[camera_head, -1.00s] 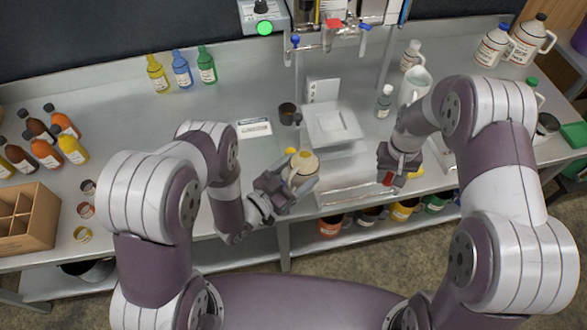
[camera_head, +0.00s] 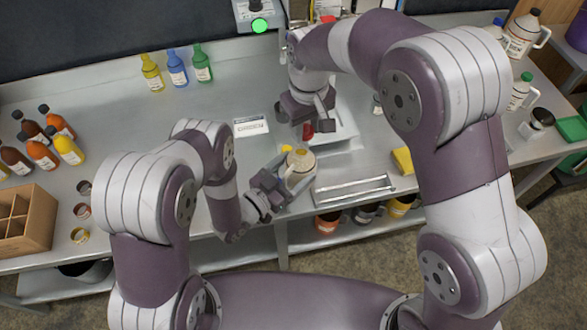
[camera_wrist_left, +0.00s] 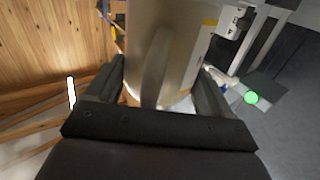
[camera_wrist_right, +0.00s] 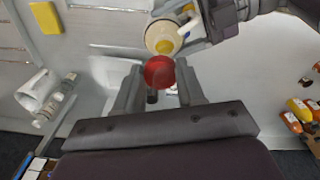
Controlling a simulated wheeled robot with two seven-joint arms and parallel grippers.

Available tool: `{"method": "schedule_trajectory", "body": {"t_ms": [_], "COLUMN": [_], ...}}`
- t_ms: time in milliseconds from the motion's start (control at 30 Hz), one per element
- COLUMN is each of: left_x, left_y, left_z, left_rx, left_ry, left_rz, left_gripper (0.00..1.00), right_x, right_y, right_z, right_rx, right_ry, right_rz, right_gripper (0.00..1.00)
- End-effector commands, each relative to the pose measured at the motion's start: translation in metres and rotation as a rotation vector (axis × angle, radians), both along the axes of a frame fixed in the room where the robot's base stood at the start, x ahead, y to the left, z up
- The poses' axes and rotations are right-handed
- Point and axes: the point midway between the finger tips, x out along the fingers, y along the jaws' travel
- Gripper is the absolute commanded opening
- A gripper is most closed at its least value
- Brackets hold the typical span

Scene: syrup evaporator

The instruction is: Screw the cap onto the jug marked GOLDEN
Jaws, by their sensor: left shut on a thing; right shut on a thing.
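A cream jug (camera_head: 301,168) with amber at its open mouth stands near the bench's front edge. My left gripper (camera_head: 279,184) is shut on it; in the left wrist view the jug (camera_wrist_left: 170,50) fills the space between the fingers. Its label cannot be read. My right gripper (camera_head: 312,112) is shut on a red cap (camera_head: 308,131), held above and behind the jug, apart from it. In the right wrist view the red cap (camera_wrist_right: 159,72) sits between the fingertips, just short of the jug's mouth (camera_wrist_right: 166,46).
A metal scale-like plate (camera_head: 345,125) lies behind the jug, partly hidden by my right arm. A slatted tray (camera_head: 352,192) and a yellow block (camera_head: 403,160) are to the right. Bottles (camera_head: 176,68) stand at the back; a wooden crate (camera_head: 40,205) is at left.

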Motion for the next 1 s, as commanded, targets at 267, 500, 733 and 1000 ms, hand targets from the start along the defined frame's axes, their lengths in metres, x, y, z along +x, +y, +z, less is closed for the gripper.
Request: {"method": "schedule_trajectory", "body": {"t_ms": [267,500,733,1000], "left_x": [0.001,0.001,0.001,0.001], "left_y": [0.000,0.000,0.000,0.000], "left_z": [0.001,0.001,0.001,0.001], "left_rx": [-0.002,-0.002,-0.002,-0.002], "left_ry": [-0.004,-0.004,-0.004,-0.004], "left_rz": [0.000,0.000,0.000,0.000], "left_gripper": [0.14,0.14,0.14,0.14], "right_x": [-0.003,-0.003,-0.002,-0.001], "right_y": [0.006,0.006,0.006,0.006], "right_z": [0.005,0.000,-0.023,-0.035], "right_rx": [0.000,-0.002,-0.002,0.000], "right_ry": [-0.001,0.001,0.001,-0.001], "right_rz": [0.020,0.019,0.018,0.018], "right_gripper": [0.11,0.11,0.11,0.11]}}
